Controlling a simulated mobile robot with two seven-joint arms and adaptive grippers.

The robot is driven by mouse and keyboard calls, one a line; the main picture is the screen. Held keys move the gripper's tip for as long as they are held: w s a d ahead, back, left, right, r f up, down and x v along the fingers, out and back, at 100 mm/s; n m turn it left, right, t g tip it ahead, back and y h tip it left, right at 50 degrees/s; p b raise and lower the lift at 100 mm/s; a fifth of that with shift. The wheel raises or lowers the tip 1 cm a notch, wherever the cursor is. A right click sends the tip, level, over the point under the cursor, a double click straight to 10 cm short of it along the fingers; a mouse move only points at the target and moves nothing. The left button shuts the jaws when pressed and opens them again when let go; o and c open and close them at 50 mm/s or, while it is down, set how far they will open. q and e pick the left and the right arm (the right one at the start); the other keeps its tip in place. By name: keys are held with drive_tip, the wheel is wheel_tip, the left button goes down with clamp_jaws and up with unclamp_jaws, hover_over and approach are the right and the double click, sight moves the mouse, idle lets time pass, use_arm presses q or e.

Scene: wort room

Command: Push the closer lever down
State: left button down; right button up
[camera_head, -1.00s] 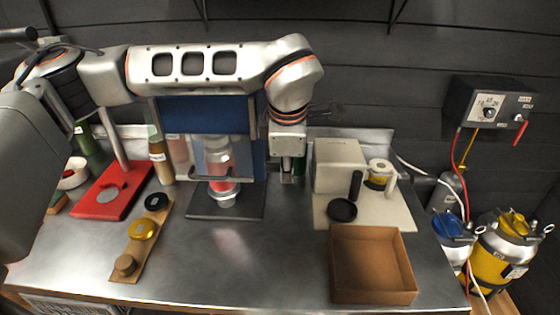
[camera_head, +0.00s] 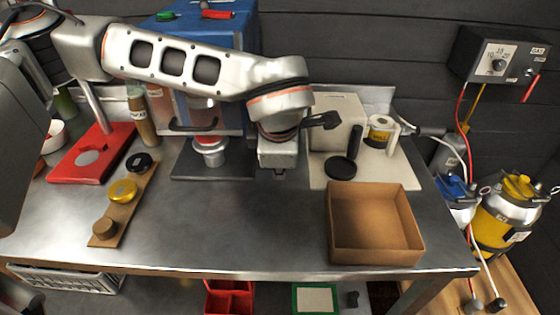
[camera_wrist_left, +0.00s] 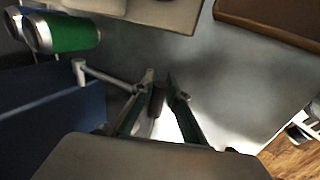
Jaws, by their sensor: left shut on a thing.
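The closer (camera_head: 205,50) is a blue machine at the back of the metal table in the head view, partly hidden by my left arm. A red and silver can (camera_head: 211,148) stands upright on its dark base. My left gripper (camera_head: 280,172) is at the closer's right side in front; its fingers are mostly hidden there. In the left wrist view the lever (camera_wrist_left: 110,80) is a thin metal rod running from the closer's blue side. My left gripper (camera_wrist_left: 160,105) is shut on its dark handle (camera_wrist_left: 157,99). My right gripper does not show.
A brown open box (camera_head: 375,225) is at the right front. A pale board (camera_head: 400,165) behind it carries a grey machine and a glass jug (camera_head: 380,132). At left are a wooden strip (camera_head: 122,205) with caps and a red scale (camera_head: 92,155). The middle front table is clear.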

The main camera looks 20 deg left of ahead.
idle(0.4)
use_arm(q)
drive_tip(key=c, duration=2)
unclamp_jaws()
drive_tip(key=shift+o, duration=0.2)
drive_tip(key=v, duration=1.2)
drive_tip(key=shift+s+d, duration=0.1)
drive_tip(key=shift+s+f, duration=0.1)
